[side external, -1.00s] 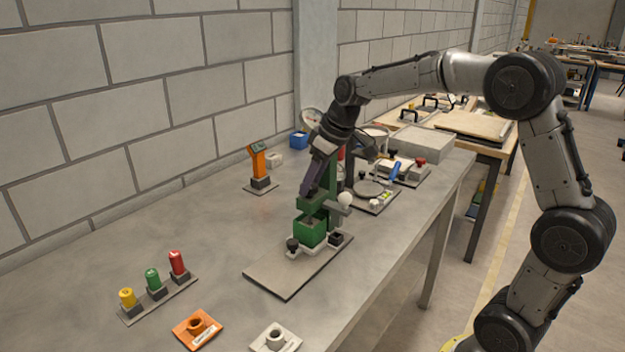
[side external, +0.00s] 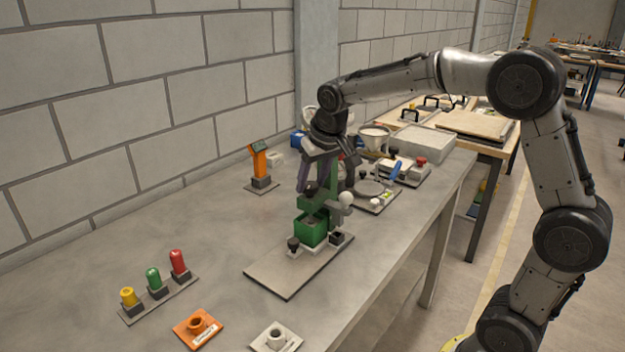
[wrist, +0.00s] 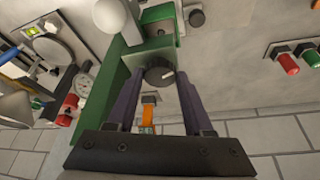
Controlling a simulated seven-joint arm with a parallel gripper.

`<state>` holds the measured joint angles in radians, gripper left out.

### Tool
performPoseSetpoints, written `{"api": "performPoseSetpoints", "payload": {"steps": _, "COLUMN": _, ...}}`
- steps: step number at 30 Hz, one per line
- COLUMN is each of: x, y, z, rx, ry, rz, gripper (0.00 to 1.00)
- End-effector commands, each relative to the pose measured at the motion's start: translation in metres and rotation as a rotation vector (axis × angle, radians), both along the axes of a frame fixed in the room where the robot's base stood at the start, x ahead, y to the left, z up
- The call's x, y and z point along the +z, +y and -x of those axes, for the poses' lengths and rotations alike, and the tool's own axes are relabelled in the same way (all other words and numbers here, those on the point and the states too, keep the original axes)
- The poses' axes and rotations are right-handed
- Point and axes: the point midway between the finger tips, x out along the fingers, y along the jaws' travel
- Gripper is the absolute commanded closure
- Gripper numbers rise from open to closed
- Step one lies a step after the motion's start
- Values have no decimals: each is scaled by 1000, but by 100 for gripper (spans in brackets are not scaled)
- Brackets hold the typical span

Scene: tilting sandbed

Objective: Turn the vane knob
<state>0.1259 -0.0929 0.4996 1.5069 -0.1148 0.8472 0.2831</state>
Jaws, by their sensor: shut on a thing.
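The vane knob (wrist: 160,74) is a dark round knob with a white pointer line, on the green stand (wrist: 112,88). In the wrist view it sits between the fingertips of my gripper (wrist: 160,80), which is shut on it. The pointer line slants in that view. In the side view my gripper (side external: 322,186) points down at the green stand, one finger on each side, and the knob shows as a small dark shape (side external: 310,188). A green box (side external: 310,230) with dark contents stands below on the base plate (side external: 285,272).
A white ball-topped lever (side external: 346,200) is close on the right of my gripper. Yellow, green and red buttons (side external: 153,280) stand front left. An orange device (side external: 260,165) stands behind left. A funnel (side external: 374,140) and a dish (side external: 370,188) are behind right.

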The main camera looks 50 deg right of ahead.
Motion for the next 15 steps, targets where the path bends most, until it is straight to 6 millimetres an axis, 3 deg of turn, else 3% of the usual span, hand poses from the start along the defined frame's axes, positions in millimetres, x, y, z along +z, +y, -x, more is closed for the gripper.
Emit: {"api": "performPoseSetpoints", "payload": {"steps": 15, "x": 1, "y": 1, "z": 0, "rx": -124, "ry": -2, "rz": -1, "gripper": 100}}
